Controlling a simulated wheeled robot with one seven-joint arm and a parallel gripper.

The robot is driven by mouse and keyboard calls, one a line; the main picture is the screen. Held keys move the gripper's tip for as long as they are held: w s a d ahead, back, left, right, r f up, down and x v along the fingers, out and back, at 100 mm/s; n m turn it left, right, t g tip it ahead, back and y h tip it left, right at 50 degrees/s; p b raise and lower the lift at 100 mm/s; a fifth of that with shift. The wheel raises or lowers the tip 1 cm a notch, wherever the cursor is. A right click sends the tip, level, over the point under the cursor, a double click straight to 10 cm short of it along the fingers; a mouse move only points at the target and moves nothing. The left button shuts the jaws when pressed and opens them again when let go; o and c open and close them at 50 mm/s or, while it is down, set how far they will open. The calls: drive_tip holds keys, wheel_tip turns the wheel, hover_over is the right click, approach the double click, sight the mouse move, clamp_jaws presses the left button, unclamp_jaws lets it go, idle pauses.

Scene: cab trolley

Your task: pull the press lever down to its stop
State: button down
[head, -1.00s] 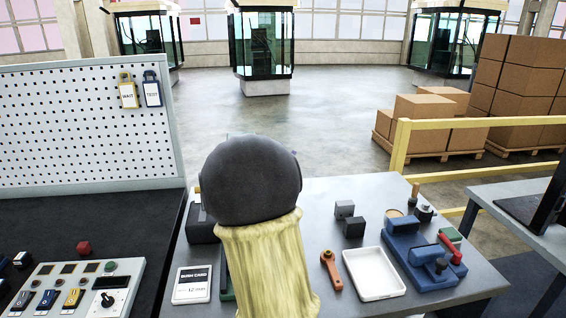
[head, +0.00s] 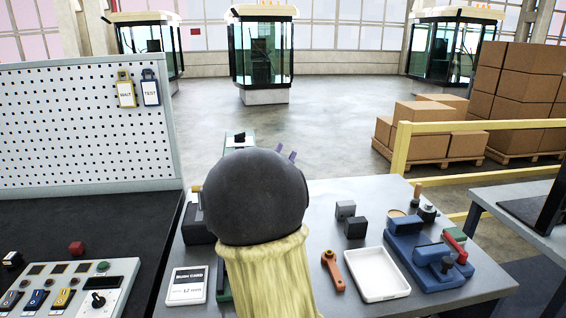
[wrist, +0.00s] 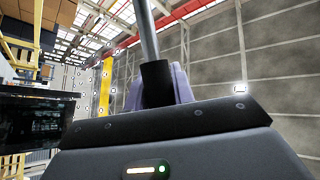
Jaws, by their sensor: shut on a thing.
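In the wrist view the press lever is a grey metal rod (wrist: 148,32) with a black grip (wrist: 157,84) at its near end. My gripper (wrist: 160,92) has its purple fingers on both sides of that grip and is shut on it. In the head view only the purple fingertips of my gripper (head: 287,155) show, above the dark round part of my arm. The lever and most of the press are hidden behind my arm there. A green part with a black knob (head: 239,138) shows just beyond it; I cannot tell whether it belongs to the press.
On the grey table (head: 320,200) lie a card (head: 187,287), an orange-handled tool (head: 333,270), a white tray (head: 383,274), dark blocks (head: 355,228) and a blue fixture (head: 425,255). A control panel (head: 92,290) is at left, a yellow rail (head: 470,125) behind at right.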

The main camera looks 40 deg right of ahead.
drive_tip(key=shift+s+a+f+m+g+h+b, duration=0.15)
drive_tip(key=shift+f+b, duration=0.2)
drive_tip(key=shift+b, duration=0.4)
drive_tip(key=shift+s+f+m+g+h+b, duration=0.1)
drive_tip(key=shift+f+m+h+b, duration=0.2)
drive_tip(key=shift+b, duration=0.5)
drive_tip(key=shift+s+a+f+m+g+h+b, duration=0.1)
drive_tip(key=shift+f+b, duration=0.3)
drive_tip(key=shift+b, duration=0.35)
drive_tip(key=shift+r, duration=0.15)
drive_tip(key=f+b, duration=0.1)
drive_tip(key=b, duration=0.1)
drive_tip(key=f+m+h+b, duration=0.1)
drive_tip(key=b, duration=0.2)
drive_tip(key=f+m+g+h+b, duration=0.1)
drive_tip(key=b, duration=0.1)
drive_tip(key=shift+s+a, duration=0.15)
drive_tip(key=shift+s, duration=0.15)
